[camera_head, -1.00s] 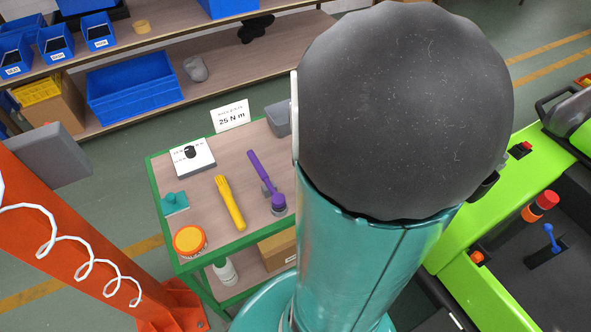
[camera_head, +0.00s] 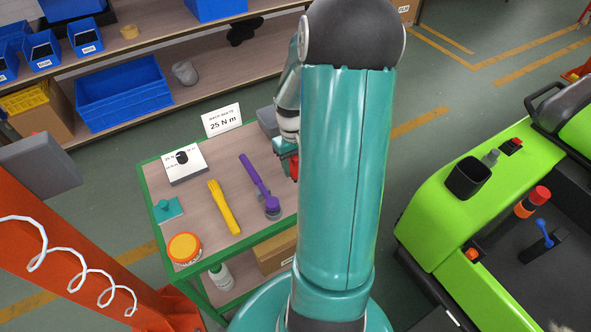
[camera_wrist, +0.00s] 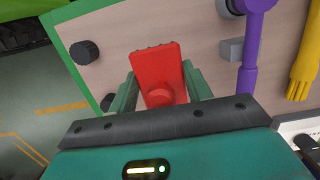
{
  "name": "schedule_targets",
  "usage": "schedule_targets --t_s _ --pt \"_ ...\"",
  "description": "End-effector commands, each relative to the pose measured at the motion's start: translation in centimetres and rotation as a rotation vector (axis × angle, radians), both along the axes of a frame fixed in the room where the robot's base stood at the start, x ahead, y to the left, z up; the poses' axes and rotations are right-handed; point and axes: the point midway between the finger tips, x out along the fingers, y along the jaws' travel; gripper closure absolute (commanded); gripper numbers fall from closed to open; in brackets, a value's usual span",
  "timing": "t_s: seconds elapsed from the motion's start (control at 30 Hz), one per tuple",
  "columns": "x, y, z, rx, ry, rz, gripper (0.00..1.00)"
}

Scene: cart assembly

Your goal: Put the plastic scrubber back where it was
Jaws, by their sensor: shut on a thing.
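A red scrubber (camera_wrist: 158,65), a flat block with a round knob and a dark bristly far edge, is between the fingers of my gripper (camera_wrist: 161,88) in the wrist view. The gripper is shut on it. The scrubber is over the wooden top of the green-framed cart (camera_head: 210,165); I cannot tell whether it touches the top. In the head view, my gripper (camera_head: 287,160) is at the cart's right side, partly hidden by my arm, and only a sliver of red shows there.
On the cart are a purple tool (camera_head: 252,178), a yellow tool (camera_head: 222,205), an orange-lidded tub (camera_head: 184,247), a teal knobbed piece (camera_head: 167,209), a white-topped box (camera_head: 184,164) and a "25 N m" sign (camera_head: 221,120). Dark knobs (camera_wrist: 84,52) stand near the cart edge. A green vehicle (camera_head: 440,190) is right.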

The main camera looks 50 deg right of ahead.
Motion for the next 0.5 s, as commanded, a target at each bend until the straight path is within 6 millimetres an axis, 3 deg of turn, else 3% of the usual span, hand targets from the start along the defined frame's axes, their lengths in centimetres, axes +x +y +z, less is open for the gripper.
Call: schedule_targets --t_s 0.17,0.4,0.5 --pt "0.8 -0.4 -1.0 0.001 0.001 0.0 0.84" --pt "0.9 -0.4 -4.0 0.001 0.001 0.0 0.84" --pt "0.9 -0.5 -4.2 0.0 0.0 0.0 0.84"
